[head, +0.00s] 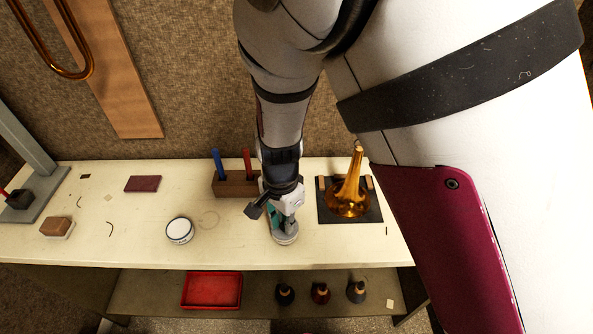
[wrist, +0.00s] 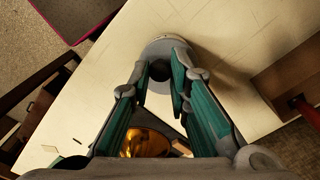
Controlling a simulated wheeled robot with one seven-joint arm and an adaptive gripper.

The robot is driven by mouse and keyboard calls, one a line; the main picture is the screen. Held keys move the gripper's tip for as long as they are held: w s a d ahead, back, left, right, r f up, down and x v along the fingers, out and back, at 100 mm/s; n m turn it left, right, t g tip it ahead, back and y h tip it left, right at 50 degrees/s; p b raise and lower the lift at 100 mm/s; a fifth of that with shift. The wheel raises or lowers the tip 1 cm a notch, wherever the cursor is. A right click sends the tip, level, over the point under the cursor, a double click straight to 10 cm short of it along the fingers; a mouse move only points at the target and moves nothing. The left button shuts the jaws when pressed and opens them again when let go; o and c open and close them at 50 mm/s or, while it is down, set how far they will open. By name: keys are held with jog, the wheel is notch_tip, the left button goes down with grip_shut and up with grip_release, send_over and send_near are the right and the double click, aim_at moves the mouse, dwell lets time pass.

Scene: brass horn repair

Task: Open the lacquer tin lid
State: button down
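A round, pale grey tin (head: 287,240) stands on the bench below my gripper (head: 284,228); I take it for the lacquer tin. In the wrist view the tin (wrist: 165,46) shows a pale round top with a dark round part, which looks like a knob or an opening. My gripper (wrist: 159,82) points down at it, its green fingers apart on either side of the dark part. The gaps there are small, and I cannot tell whether the fingers touch it. The gripper hides much of the tin in the head view.
A white-topped round container (head: 179,230) stands to the left. A wooden block (head: 232,185) with blue and red handles is behind left. A brass horn bell (head: 350,198) stands on a dark mat to the right. A red tray (head: 211,290) and several bottles are on the lower shelf.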

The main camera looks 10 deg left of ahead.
jog(key=shift+w+r, duration=0.1)
jog(key=shift+w, duration=0.1)
jog(key=shift+w+a+r+g+b, duration=0.2)
jog(key=shift+w+g+b, duration=0.35)
jog(key=shift+g, duration=0.45)
jog(key=shift+w+a+r+g+h+b, duration=0.15)
jog(key=shift+w+g+h+b, duration=0.15)
jog(key=shift+g+b, duration=0.3)
jog(key=shift+w+d+r+g+h+b, duration=0.1)
jog(key=shift+w+g+h+b, duration=0.1)
jog(key=shift+w+g+b, duration=0.3)
jog(key=g+b, duration=0.1)
jog(key=w+g+b, duration=0.1)
jog(key=shift+a+r+g+h+b, duration=0.2)
jog(key=shift+g+h+b, duration=0.1)
jog(key=shift+b, duration=0.05)
jog(key=shift+w+a+r+g+h+b, duration=0.15)
jog(key=shift+w+g+b, duration=0.1)
jog(key=shift+g+b, duration=0.35)
jog(key=shift+w+r+g+h+b, duration=0.1)
jog(key=shift+w+g+h+b, duration=0.1)
jog(key=shift+g+b, duration=0.35)
